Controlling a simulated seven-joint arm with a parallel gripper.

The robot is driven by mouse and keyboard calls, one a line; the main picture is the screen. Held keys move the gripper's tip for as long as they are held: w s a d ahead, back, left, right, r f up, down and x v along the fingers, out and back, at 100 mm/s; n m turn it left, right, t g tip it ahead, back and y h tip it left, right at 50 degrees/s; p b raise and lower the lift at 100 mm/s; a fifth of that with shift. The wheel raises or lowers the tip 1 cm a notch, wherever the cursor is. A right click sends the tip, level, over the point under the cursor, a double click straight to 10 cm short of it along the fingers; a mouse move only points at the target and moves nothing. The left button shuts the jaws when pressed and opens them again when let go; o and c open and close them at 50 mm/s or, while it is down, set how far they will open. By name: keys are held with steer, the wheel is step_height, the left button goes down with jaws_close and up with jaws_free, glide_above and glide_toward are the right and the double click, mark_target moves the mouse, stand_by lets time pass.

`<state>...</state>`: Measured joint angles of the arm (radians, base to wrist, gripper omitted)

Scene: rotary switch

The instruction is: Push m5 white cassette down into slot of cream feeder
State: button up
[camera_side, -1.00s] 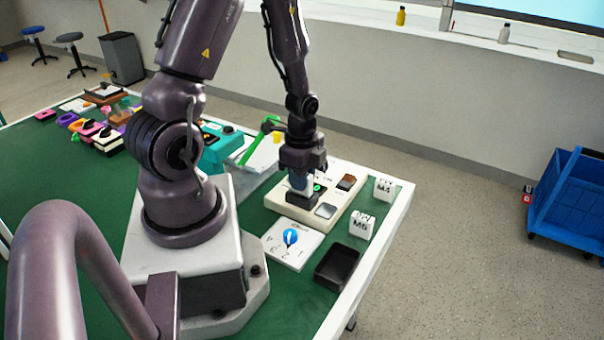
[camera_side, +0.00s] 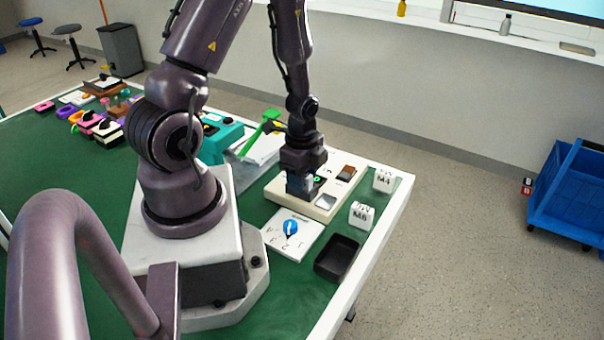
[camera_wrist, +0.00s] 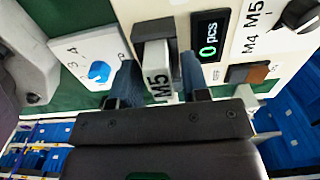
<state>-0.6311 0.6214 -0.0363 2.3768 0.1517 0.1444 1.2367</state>
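The white M5 cassette (camera_wrist: 161,84) stands between the two fingers of my gripper (camera_wrist: 158,82) in the wrist view. The fingers flank it closely and appear shut on it. Its upper end is at the dark slot housing (camera_wrist: 153,29) of the cream feeder (camera_wrist: 187,20). In the side view my gripper (camera_side: 301,188) points down over the near left part of the feeder (camera_side: 272,190), and its fingers hide the cassette and slot. How deep the cassette sits is not visible. The feeder display (camera_wrist: 209,38) reads 0 pcs.
White cassettes M4 (camera_side: 383,180) and M6 (camera_side: 361,215) stand right of the feeder. A white dial plate with a blue knob (camera_side: 290,228) and a black tray (camera_side: 337,258) lie in front. A green-armed device (camera_side: 258,132) stands behind left.

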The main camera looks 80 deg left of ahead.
steer(key=shift+o, duration=0.5)
steer(key=shift+r, duration=0.3)
step_height(320, 180, up, 12)
steer(key=shift+r, duration=0.2)
stand_by(0.3)
